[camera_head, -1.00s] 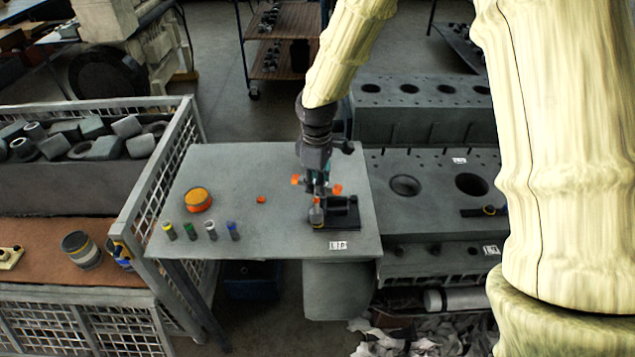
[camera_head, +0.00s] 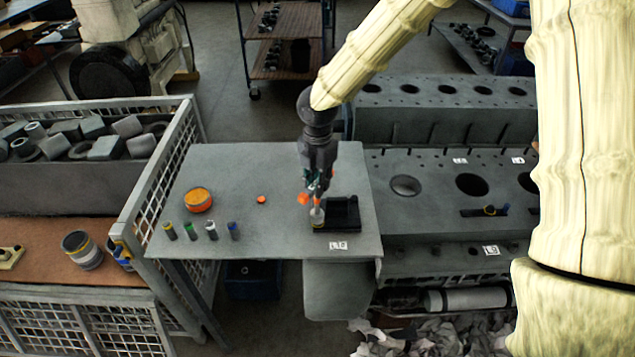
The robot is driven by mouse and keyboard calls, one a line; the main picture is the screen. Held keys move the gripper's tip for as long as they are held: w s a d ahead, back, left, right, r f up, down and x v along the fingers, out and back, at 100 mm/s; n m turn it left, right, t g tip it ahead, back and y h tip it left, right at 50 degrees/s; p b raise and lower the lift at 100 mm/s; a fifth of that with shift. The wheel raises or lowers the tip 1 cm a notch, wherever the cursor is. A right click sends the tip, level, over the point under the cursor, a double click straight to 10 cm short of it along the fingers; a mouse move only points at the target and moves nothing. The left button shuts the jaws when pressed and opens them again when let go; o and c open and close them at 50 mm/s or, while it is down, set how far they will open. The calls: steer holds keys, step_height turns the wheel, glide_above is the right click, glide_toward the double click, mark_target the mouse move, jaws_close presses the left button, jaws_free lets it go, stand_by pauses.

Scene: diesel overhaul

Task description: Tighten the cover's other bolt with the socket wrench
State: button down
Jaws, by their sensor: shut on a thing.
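My gripper (camera_head: 317,190) points down over the right part of the grey table. It is shut on what looks like the socket wrench (camera_head: 303,198), of which small orange parts show beside the fingers. Just below is a small pale cylinder (camera_head: 318,216) at the left end of a black block-like fixture (camera_head: 345,215). I cannot tell whether the wrench touches it. The cover and its bolts are too small, or too hidden by my gripper, to make out.
On the grey table (camera_head: 270,165) are an orange-topped round tin (camera_head: 198,199), a small orange piece (camera_head: 262,199) and a row of several small coloured-top cylinders (camera_head: 211,230). A mesh-walled crate (camera_head: 160,180) borders the left. Engine blocks (camera_head: 430,180) stand right. The table's back left is clear.

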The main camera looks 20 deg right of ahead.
steer(key=n, duration=0.8)
steer(key=shift+w+d, duration=0.1)
steer(key=shift+w, duration=0.05)
steer(key=shift+f, duration=0.1)
stand_by(0.5)
